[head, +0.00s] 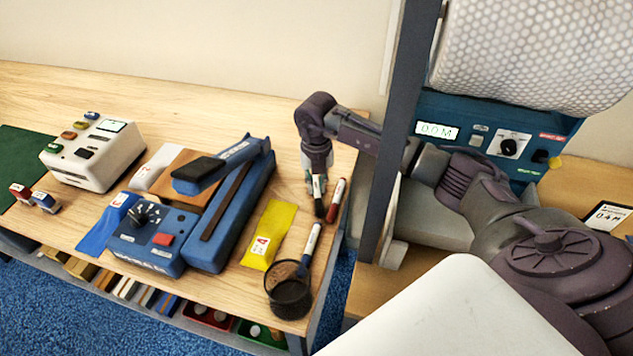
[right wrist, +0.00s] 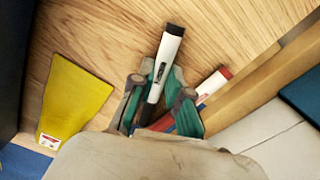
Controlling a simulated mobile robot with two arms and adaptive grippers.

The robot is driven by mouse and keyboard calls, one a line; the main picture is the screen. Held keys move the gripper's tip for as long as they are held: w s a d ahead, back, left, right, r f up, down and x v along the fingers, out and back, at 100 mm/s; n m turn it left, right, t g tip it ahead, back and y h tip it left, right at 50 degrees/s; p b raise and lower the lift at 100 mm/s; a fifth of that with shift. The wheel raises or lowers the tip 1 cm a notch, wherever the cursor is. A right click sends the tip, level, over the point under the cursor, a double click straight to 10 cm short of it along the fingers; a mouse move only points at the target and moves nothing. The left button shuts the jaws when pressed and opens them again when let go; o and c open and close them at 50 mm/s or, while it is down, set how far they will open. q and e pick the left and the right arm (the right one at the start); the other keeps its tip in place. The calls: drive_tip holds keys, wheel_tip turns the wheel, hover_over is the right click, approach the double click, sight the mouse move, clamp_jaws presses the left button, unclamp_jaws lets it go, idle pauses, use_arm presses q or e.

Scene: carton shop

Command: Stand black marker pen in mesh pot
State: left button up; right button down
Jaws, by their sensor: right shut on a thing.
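The black marker pen (head: 319,197) has a white body and black ends. My right gripper (head: 317,180) points down and is shut on it near the table's right end. In the right wrist view, the black marker (right wrist: 163,62) lies between the green-padded fingers of my right gripper (right wrist: 150,97), its black end pointing away. I cannot tell whether it touches the table. The dark mesh pot (head: 289,297) stands at the table's front right corner, nearer than the gripper. A blue-capped marker (head: 310,243) leans up at its rim, apparently in it. My left gripper is out of view.
A red marker (head: 336,195) is close beside the black one, also in the right wrist view (right wrist: 212,84). A yellow packet (head: 268,232) and a blue sealer (head: 232,215) lie left. A dark post (head: 397,120) and blue machine stand right.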

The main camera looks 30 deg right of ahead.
sight(316, 187)
drive_tip(key=c, duration=1.1)
unclamp_jaws()
drive_tip(key=shift+f, duration=0.15)
drive_tip(key=shift+c, duration=0.2)
drive_tip(key=shift+r, duration=0.6)
wheel_tip(316, 187, up, 11)
drive_tip(key=b, duration=0.2)
drive_tip(key=shift+b, duration=0.3)
